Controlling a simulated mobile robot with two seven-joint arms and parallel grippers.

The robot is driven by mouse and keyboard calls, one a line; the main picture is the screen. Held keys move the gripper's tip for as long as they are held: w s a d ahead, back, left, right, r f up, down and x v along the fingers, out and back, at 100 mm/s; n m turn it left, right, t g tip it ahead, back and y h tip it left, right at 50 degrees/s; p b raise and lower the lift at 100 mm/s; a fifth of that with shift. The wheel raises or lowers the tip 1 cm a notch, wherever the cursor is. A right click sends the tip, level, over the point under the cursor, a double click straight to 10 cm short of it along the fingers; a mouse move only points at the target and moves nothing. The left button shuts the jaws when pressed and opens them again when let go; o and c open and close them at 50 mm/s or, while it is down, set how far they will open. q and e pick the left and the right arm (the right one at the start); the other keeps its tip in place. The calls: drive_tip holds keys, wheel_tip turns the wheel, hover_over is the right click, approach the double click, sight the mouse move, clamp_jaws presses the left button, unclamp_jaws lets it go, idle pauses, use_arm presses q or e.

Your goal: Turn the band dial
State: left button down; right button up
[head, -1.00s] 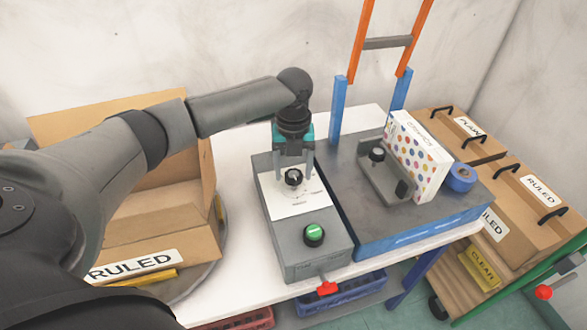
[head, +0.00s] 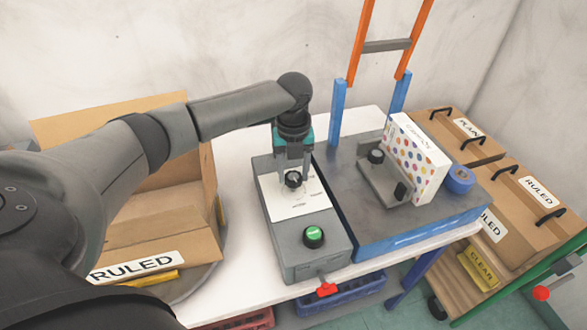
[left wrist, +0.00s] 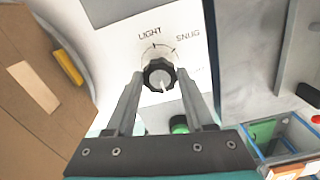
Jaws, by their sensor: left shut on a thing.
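The band dial (head: 293,179) is a black fluted knob on the white plate of a grey control box (head: 312,262). In the left wrist view the dial (left wrist: 160,75) has a pale pointer mark toward the gripper side. The labels LIGHT and SNUG are on its far side; a third label at the right is partly hidden. My left gripper (left wrist: 160,77) points down at the plate, one finger on each side of the dial, and is shut on it. It also shows in the head view (head: 294,177). My right gripper is not in view.
A green button (head: 313,236) sits on the box's near end and a red part (head: 327,289) at its front. A blue-edged machine (head: 420,236) carrying a dotted box (head: 416,160) stands at the right. An open carton (head: 160,225) marked RULED stands at the left.

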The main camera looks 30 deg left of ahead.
use_arm(q)
drive_tip(key=n+p, duration=0.5)
drive_tip(key=p, duration=0.2)
drive_tip(key=shift+r+n, duration=0.2)
drive_tip(key=shift+n, duration=0.2)
drive_tip(key=n+p, duration=0.3)
drive_tip(key=n, duration=0.1)
drive_tip(key=shift+p, duration=0.3)
drive_tip(key=n+p, duration=0.2)
drive_tip(key=n, duration=0.3)
drive_tip(key=shift+f+p, duration=0.1)
drive_tip(key=shift+p, duration=0.2)
drive_tip(key=n+p, duration=0.2)
drive_tip(key=n, duration=0.2)
drive_tip(key=shift+n, duration=0.3)
drive_tip(key=n+p, duration=0.2)
drive_tip(key=n, duration=0.7)
drive_tip(key=shift+p, duration=0.3)
drive_tip(key=n, duration=0.4)
drive_tip(key=shift+f+n, duration=0.1)
drive_tip(key=shift+n, duration=0.2)
